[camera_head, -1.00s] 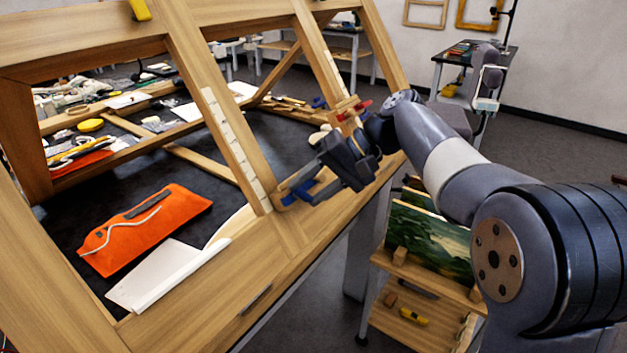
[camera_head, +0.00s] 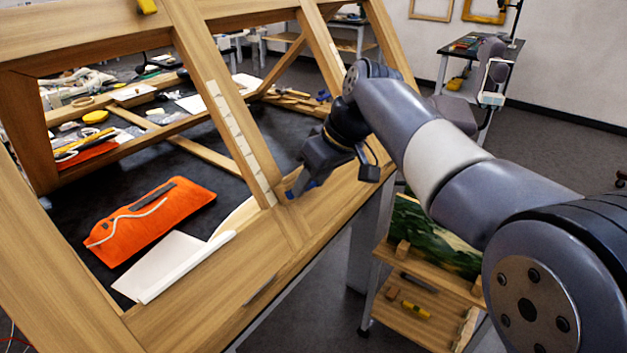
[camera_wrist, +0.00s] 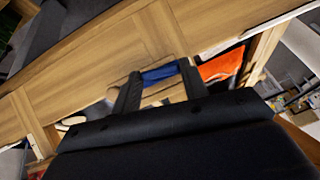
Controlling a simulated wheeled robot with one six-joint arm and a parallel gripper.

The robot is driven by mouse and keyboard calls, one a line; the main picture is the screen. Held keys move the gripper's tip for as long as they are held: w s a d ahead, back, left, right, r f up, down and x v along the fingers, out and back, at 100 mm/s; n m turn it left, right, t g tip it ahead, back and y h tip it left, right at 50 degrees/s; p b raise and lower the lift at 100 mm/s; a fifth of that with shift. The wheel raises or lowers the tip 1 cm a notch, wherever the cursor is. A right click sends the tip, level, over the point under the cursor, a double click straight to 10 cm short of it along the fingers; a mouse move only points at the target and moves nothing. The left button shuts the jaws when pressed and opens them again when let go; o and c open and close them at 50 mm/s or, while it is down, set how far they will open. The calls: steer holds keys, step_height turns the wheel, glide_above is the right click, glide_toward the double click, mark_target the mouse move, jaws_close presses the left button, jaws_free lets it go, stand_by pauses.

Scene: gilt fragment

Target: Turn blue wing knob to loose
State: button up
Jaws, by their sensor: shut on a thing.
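The blue wing knob (camera_wrist: 160,74) shows in the wrist view between the two dark fingers of my gripper (camera_wrist: 158,88), which is shut on it. In the head view, a bit of the blue knob (camera_head: 306,188) shows at the tip of my gripper (camera_head: 299,178), at the lower rail of the wooden frame (camera_head: 250,262). The fingers and gripper body hide most of the knob and its mount in the head view. A rounded wooden piece shows just left of the fingers in the wrist view.
An orange pouch (camera_head: 150,221) and a white roll (camera_head: 188,268) lie left of my gripper. A pale segmented strip (camera_head: 238,140) runs along the nearby upright. A wooden cart (camera_head: 405,315) with a landscape painting (camera_head: 432,237) stands below my arm.

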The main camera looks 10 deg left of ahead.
steer(key=shift+s+f+n+t+h, duration=0.25)
steer(key=shift+n+t+h, duration=0.15)
steer(key=shift+n, duration=0.3)
steer(key=o, duration=1)
steer(key=shift+w+r, duration=0.1)
steer(key=shift+r, duration=0.05)
steer(key=p+v, duration=0.1)
steer(key=v, duration=1)
steer(key=shift+f, duration=0.25)
